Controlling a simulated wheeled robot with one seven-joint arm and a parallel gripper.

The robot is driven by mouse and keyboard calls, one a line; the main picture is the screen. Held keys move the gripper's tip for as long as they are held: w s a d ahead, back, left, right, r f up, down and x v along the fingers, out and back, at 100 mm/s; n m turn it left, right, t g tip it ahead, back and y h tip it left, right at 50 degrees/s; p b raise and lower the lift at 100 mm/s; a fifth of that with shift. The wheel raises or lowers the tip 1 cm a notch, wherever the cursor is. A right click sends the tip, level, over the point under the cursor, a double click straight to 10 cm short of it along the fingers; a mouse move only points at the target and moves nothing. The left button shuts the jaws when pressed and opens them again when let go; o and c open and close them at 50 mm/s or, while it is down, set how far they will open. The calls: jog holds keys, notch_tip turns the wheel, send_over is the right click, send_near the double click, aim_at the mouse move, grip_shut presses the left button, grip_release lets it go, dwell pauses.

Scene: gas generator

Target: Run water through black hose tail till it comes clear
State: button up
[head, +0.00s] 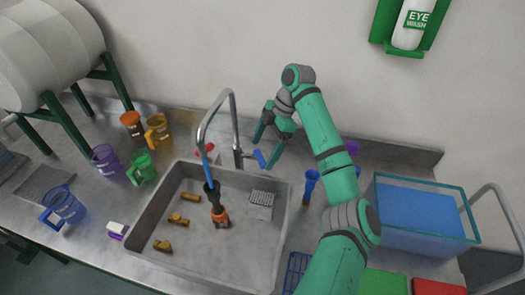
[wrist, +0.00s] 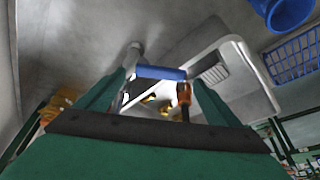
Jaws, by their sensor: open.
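A metal gooseneck tap (head: 234,115) stands behind the sink (head: 170,245). Its blue lever (head: 259,158) points to the right and front. A bright blue length (head: 206,168) runs from the spout to a black hose tail (head: 212,192) with an orange-brown lower end (head: 220,214), upright in the sink. I cannot tell whether the blue is water or tubing. My gripper (head: 264,150) is open at the lever, fingers pointing down. In the wrist view the lever (wrist: 160,72) spans the gap between my fingertips (wrist: 158,85); contact is unclear.
Several brass fittings (head: 179,219) and a small grey grid block (head: 262,199) lie in the sink. Coloured jugs, including a green one (head: 143,169), stand to its left. A blue tub (head: 420,215) and blue cylinder (head: 311,185) stand to its right.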

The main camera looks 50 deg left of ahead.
jog(key=v, duration=0.9)
jog(key=shift+r, duration=0.15)
jog(key=shift+w+d, duration=0.1)
jog(key=shift+w, duration=0.05)
